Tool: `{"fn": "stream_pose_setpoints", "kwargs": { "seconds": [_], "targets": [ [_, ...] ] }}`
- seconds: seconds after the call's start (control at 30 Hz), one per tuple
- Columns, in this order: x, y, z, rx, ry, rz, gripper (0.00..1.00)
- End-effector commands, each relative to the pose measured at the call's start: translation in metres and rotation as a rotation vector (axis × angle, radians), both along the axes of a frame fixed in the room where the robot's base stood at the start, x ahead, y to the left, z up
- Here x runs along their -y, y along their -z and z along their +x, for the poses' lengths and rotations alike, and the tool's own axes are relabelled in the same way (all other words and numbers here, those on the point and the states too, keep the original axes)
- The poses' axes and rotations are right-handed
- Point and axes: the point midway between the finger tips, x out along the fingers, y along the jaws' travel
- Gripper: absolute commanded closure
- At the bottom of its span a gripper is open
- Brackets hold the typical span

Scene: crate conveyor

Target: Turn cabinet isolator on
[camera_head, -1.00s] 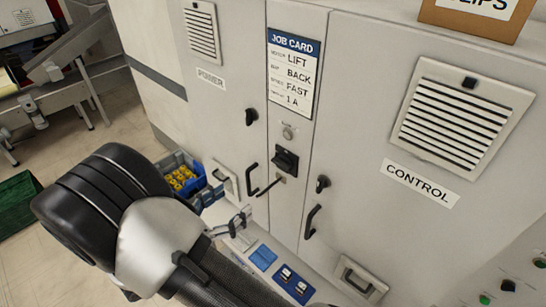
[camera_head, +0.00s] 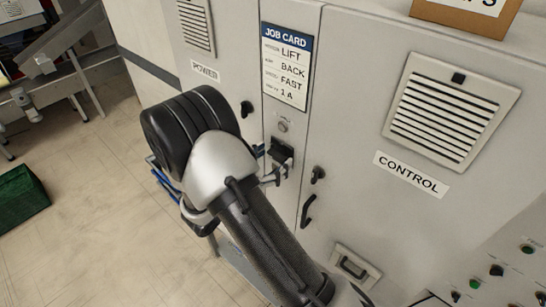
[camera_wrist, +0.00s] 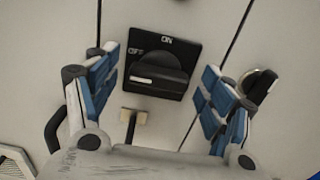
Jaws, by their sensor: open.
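The cabinet isolator (camera_wrist: 158,70) is a black rotary switch on a square black plate. ON is printed at its top and OFF at its left. Its handle lies across, with the white mark toward the OFF side. In the head view the isolator (camera_head: 281,153) sits on the narrow panel below the job card, partly covered by my gripper. My gripper (camera_wrist: 160,66) is open and empty, with a blue-padded finger on either side of the isolator in the wrist view. In the head view my gripper (camera_head: 269,165) is close in front of it; contact is not clear.
A small tab (camera_wrist: 133,116) sticks out below the isolator. A black door knob (camera_wrist: 258,87) is just right of the right finger. The POWER door knob (camera_head: 246,108) and CONTROL door handle (camera_head: 308,210) flank the panel. The job card (camera_head: 286,65) is above.

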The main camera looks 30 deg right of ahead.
Motion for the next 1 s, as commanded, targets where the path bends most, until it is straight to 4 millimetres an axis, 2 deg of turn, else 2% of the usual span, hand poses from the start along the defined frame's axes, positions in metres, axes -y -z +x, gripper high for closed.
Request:
{"fn": "stream_pose_setpoints", "kwargs": {
  "seconds": [0.37, 1.0],
  "targets": [
    [0.0045, 0.0004, 0.0016, 0.000, 0.000, 0.000, 0.26],
    [0.0044, 0.0003, 0.0015, 0.000, 0.000, 0.000, 0.69]
  ]
}}
